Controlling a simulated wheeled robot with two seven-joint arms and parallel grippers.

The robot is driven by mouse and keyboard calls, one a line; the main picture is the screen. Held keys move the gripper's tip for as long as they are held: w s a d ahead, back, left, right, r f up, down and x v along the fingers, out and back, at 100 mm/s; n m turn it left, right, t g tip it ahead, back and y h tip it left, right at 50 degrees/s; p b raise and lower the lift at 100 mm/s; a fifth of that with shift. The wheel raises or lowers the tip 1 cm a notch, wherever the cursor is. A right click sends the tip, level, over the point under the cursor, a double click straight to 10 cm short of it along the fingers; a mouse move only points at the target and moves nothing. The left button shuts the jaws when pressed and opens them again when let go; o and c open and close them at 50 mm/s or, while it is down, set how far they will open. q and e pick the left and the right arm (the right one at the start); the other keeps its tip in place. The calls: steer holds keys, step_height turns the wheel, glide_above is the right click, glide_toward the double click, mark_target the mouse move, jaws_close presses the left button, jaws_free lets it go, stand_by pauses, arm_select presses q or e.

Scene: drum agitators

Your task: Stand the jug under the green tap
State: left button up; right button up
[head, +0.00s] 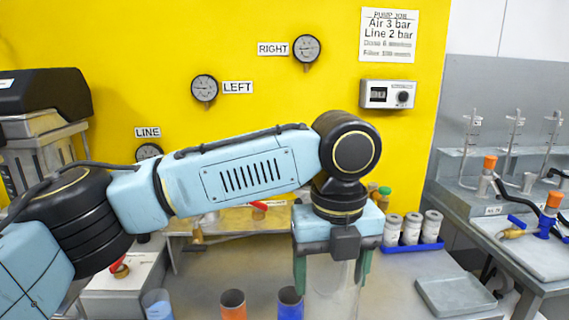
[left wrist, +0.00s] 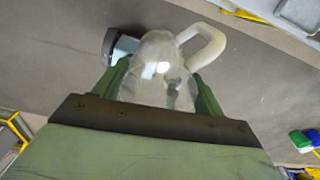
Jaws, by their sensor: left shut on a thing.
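My left gripper (head: 332,262) points down over the grey bench and is shut on a clear jug (head: 335,298). The jug's body shows between the green fingers, its lower part cut off by the picture edge. In the left wrist view the jug (left wrist: 158,75) sits between the fingers (left wrist: 155,95), with its pale handle (left wrist: 207,45) to the upper right. A small green-topped item (head: 384,191) shows just right of my wrist; I cannot tell whether it is the green tap. My arm hides much of the bench's back. My right gripper is not in view.
An orange cup (head: 233,303) and a blue cup (head: 290,302) stand left of the jug. White canisters (head: 411,229) in a blue tray are to the right. A grey tray (head: 455,294) lies at the front right. A red-handled tap (head: 258,206) is behind my arm.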

mark_target(310, 271)
arm_select(q)
steer(key=w+a+f+n, duration=0.1)
steer(key=w+a+n, duration=0.1)
steer(key=n, duration=0.1)
steer(key=shift+w+a+f, duration=0.25)
steer(key=shift+a+f, duration=0.15)
steer(key=a+f+n, duration=0.6)
steer(key=a+n, duration=0.6)
steer(key=n, duration=0.3)
steer(key=a+f+n, duration=0.6)
steer(key=a+n, duration=0.6)
steer(key=n, duration=0.4)
steer(key=shift+f, duration=0.25)
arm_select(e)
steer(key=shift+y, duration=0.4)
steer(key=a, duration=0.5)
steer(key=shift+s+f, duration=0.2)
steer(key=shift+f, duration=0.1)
arm_select(q)
steer(key=shift+s, duration=0.1)
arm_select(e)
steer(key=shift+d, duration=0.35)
arm_select(q)
steer(key=shift+a, duration=0.15)
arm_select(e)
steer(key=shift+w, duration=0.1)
